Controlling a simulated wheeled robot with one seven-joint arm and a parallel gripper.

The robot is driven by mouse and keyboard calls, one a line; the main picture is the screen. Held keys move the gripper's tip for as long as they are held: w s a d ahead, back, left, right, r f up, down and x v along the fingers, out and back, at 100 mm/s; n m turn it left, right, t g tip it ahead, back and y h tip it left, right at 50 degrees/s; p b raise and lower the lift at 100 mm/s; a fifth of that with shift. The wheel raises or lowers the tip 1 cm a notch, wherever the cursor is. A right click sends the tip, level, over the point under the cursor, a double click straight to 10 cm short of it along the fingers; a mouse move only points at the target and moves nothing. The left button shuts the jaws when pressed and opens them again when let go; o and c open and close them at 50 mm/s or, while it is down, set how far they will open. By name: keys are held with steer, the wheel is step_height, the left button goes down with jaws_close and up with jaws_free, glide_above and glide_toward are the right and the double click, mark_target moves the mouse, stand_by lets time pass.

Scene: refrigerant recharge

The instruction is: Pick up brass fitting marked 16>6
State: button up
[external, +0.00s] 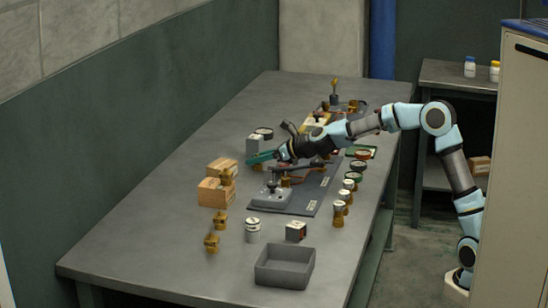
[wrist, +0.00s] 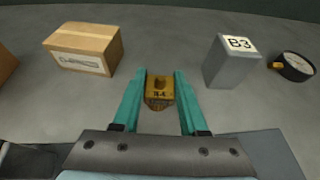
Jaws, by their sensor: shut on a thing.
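In the wrist view a brass fitting (wrist: 159,92) sits between the two teal fingers of my gripper (wrist: 161,75). The jaws are shut on it. A dark marking shows on its top; it looks like "N4", but it is too small to read surely. In the external view my gripper (external: 262,157) is low over the left middle of the table, and the held fitting is mostly hidden by the fingers.
A wooden block (wrist: 84,48) lies left of my gripper and a grey block marked B3 (wrist: 229,63) right of it, with a round gauge (wrist: 292,66) beyond. A dark plate (external: 297,205) with equipment and an empty grey tray (external: 284,279) are on the table.

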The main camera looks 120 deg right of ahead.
jaws_close()
